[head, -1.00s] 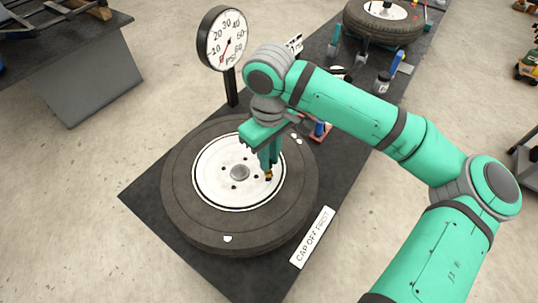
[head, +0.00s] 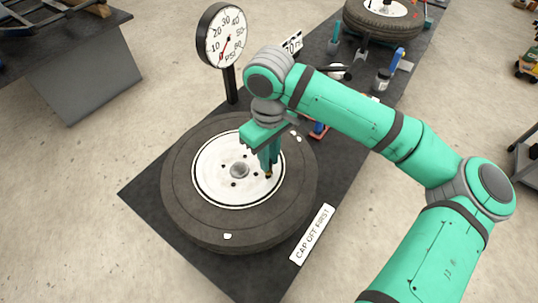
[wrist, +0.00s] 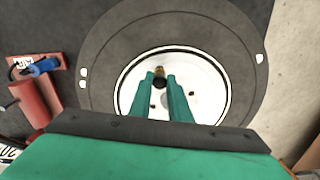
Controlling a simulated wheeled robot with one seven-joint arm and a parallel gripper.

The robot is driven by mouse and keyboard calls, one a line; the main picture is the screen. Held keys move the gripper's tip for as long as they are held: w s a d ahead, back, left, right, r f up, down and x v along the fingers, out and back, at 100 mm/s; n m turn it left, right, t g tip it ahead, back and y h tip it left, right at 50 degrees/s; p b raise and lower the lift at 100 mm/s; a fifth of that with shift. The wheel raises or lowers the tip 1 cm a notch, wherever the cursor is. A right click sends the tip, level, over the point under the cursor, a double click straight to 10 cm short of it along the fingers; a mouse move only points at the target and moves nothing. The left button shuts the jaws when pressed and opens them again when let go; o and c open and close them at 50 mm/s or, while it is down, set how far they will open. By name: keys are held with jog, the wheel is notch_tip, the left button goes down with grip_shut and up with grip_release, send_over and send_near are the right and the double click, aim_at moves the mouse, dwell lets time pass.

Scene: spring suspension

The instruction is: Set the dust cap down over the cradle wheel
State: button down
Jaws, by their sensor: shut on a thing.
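A large tyre (head: 185,212) with a white rim (head: 215,165) lies flat on a dark mat in the head view. It also fills the upper middle of the wrist view (wrist: 110,60). My gripper (head: 268,173) points down over the right part of the rim. In the wrist view my gripper (wrist: 160,76) has its two green fingers close together around a small dark and brass piece (wrist: 160,84), seemingly the dust cap. The fingers partly hide it, and I cannot tell whether it touches the rim or valve. A second wheel (head: 385,25) lies at the far end.
A round pressure gauge (head: 222,38) on a post stands behind the tyre. A "CAP OFF FIRST" sign (head: 312,235) lies at the right. A red and blue item (wrist: 38,85) sits beside the tyre. Several bottles and tools crowd the bench farther back.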

jog(key=shift+f, duration=0.55)
jog(key=c, duration=1.6)
grip_release()
jog(key=shift+r, duration=3.5)
jog(key=shift+s, duration=0.1)
